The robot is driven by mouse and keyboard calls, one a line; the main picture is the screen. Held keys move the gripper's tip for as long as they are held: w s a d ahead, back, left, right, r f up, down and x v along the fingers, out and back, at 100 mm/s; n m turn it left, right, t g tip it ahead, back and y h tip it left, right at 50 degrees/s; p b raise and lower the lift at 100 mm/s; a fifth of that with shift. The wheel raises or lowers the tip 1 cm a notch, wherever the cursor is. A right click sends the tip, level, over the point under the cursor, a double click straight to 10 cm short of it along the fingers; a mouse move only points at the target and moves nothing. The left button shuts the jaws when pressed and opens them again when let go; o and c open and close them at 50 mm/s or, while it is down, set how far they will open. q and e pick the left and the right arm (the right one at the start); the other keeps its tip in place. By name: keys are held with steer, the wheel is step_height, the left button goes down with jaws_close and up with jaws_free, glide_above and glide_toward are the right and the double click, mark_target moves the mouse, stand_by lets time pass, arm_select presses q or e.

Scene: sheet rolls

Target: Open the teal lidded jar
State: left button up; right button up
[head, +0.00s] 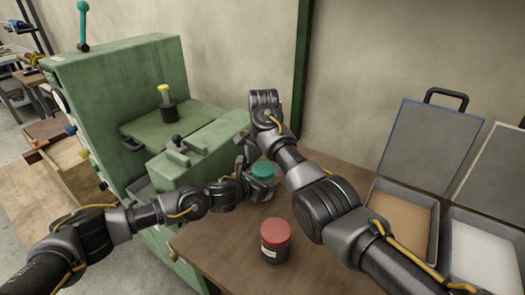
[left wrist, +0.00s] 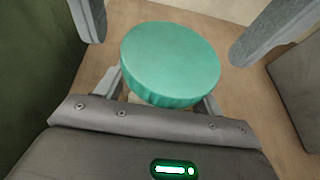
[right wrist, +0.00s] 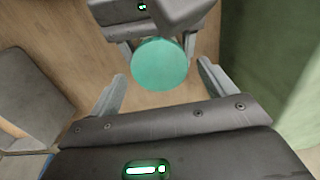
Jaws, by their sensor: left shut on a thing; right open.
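The teal lidded jar has a round teal lid (head: 263,170) and a clear-looking body, mostly hidden by my grippers in the head view. The lid is seen from above in the left wrist view (left wrist: 170,60) and the right wrist view (right wrist: 160,66). My left gripper (head: 246,187) is shut on the jar's body below the lid. My right gripper (right wrist: 160,76) is open above the jar, its fingers apart on either side of the lid without visible contact. I cannot tell whether the jar touches the table.
A red-lidded dark jar (head: 275,240) stands nearer on the wooden table (head: 215,250). A green machine (head: 125,85) rises close on the left. Two open cases, one with a tan inside (head: 405,220) and one with a white inside (head: 485,255), are at the right.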

arm_select(q)
steer(key=shift+r, duration=0.1)
arm_select(e)
steer(key=shift+f, duration=0.85)
steer(key=shift+c, duration=0.2)
steer(key=c, duration=0.9)
steer(key=shift+n, duration=1.2)
steer(key=shift+c, duration=0.3)
steer(key=shift+d, duration=0.1)
steer(key=shift+r, duration=0.25)
steer(key=shift+r, duration=0.9)
